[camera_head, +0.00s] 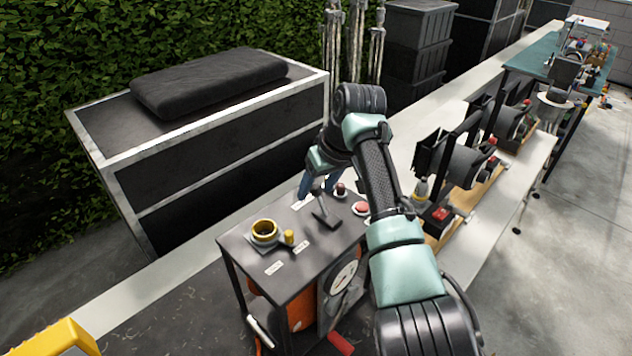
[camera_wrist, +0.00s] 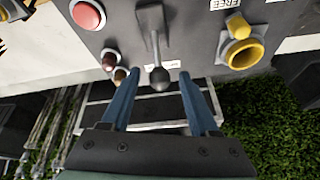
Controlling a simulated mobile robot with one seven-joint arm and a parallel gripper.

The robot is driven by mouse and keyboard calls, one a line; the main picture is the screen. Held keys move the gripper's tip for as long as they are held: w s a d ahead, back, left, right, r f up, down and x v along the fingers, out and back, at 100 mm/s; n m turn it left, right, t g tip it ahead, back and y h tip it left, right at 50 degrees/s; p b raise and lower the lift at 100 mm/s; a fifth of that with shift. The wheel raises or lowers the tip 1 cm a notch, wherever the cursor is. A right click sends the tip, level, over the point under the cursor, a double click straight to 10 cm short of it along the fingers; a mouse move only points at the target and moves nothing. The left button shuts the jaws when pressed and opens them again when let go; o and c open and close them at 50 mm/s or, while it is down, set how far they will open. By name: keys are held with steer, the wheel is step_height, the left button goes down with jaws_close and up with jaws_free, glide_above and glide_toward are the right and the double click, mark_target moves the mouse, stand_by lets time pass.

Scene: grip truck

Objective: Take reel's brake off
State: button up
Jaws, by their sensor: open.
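The reel stand (camera_head: 300,250) is a dark cabinet with an orange reel (camera_head: 300,310) partly visible inside. A grey lever (camera_head: 325,212) with a ball knob rises from its top; in the wrist view the lever (camera_wrist: 155,40) ends in its round knob (camera_wrist: 160,80). My gripper (camera_head: 318,188) is over the top's far side. In the wrist view my gripper (camera_wrist: 158,78) is open, with one blue finger on each side of the knob and gaps showing on both sides. A label reading FREE (camera_wrist: 226,4) shows beside the lever. Which control is the brake is not clearly marked.
A yellow ring (camera_head: 265,230) and yellow peg (camera_head: 290,237) stand left of the lever. A red button (camera_head: 361,208) and dark red knob (camera_head: 340,188) are to its right. A black case (camera_head: 210,130) stands behind. A bench with equipment (camera_head: 460,190) is at right.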

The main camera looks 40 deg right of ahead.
steer(key=shift+w+f, duration=0.25)
steer(key=shift+f, duration=0.4)
jaws_close()
steer(key=shift+r, duration=0.1)
stand_by(0.9)
